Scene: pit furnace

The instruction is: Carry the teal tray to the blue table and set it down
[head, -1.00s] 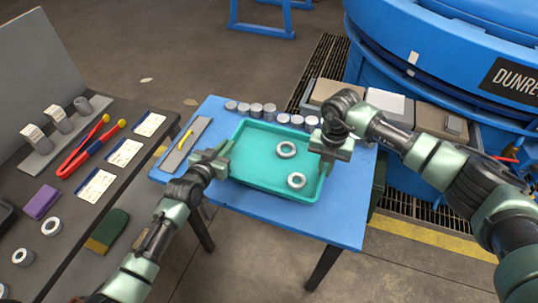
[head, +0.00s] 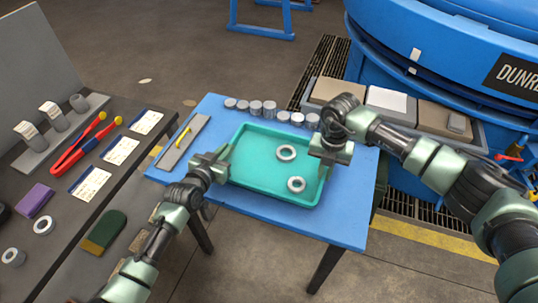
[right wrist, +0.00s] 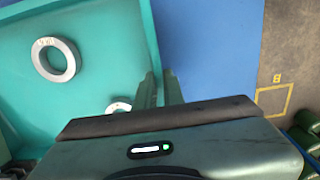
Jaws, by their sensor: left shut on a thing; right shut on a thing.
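The teal tray (head: 262,184) is over the blue table (head: 342,226) in the head view, with two grey metal rings, a far one (head: 286,152) and a near one (head: 296,184), lying in it. My left gripper (head: 222,160) is shut on the tray's left rim. My right gripper (head: 326,165) is shut on its right rim. The right wrist view shows the right fingers (right wrist: 158,92) at the tray wall (right wrist: 140,40), with blue tabletop beside it. I cannot tell whether the tray touches the tabletop or hangs just above it.
Several grey cylinders (head: 256,107) line the table's back edge. A grey plate with a yellow tool (head: 183,137) lies at its left. A dark bench (head: 70,226) with red-handled tongs (head: 82,148) is at left; the blue furnace (head: 440,50) stands behind right. The table's front strip is clear.

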